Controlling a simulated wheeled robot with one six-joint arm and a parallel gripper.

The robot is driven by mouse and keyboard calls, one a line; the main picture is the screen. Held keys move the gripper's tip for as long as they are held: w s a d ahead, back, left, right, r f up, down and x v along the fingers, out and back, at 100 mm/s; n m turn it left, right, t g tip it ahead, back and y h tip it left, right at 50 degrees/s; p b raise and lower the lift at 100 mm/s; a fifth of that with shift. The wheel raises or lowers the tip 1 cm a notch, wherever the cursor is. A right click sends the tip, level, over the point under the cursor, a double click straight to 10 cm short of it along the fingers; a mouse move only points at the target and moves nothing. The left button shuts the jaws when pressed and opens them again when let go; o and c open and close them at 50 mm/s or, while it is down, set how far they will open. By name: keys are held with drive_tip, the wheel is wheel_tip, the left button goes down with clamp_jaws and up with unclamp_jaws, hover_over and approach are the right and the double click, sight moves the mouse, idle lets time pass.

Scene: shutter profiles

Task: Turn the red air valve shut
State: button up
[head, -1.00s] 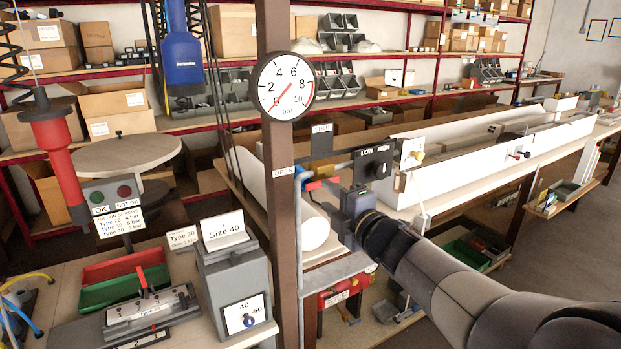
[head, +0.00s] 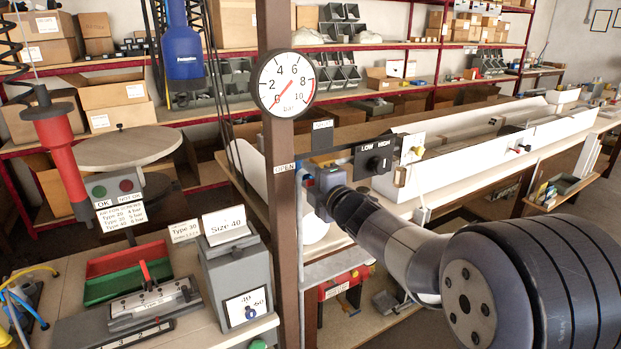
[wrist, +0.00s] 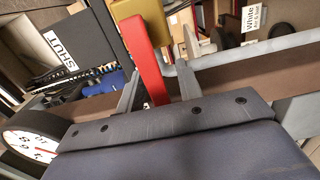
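The red valve lever (wrist: 146,55) shows in the wrist view, joined to a brass-coloured body (wrist: 150,10) at the top. My gripper (wrist: 160,52) has one finger on each side of the lever. The left finger is close to it, and a gap shows on the right, so the fingers are not closed on it. In the head view my gripper (head: 316,187) is at the pipe beside the brown post, and it hides most of the valve. The SHUT sign (head: 322,126) is above it and the OPEN label (head: 284,168) is to its left.
The brown post (head: 280,220) with the pressure gauge (head: 286,84) stands just left of my gripper. A LOW/HIGH switch box (head: 375,158) is to its right. A grey pipe (wrist: 240,58) runs close by in the wrist view. The bench lies below.

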clamp_jaws()
idle(0.5)
